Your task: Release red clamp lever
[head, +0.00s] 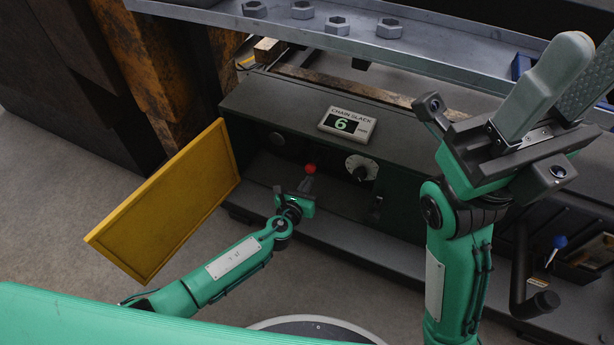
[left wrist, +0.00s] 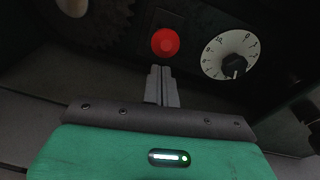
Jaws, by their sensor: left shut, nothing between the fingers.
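The red clamp lever shows as a round red knob (head: 310,169) inside the open cabinet in the head view; it also shows in the left wrist view (left wrist: 165,42). The lever's shaft is hidden or too dark to make out. My left gripper (head: 306,184) is shut and empty, its fingertips just short of the knob. In the left wrist view the closed fingers (left wrist: 162,85) point at the knob from below; I cannot tell if they touch it. My right gripper (head: 566,85) is raised at the right, its fingers apart and empty, far from the lever.
A white dial (head: 361,168) sits right of the knob. A chain slack display (head: 347,124) reading 6 is on the cabinet top. A yellow door (head: 172,204) stands open at left. A grey shelf (head: 440,55) with several nuts crosses above. A blue-knobbed lever (head: 560,241) is at right.

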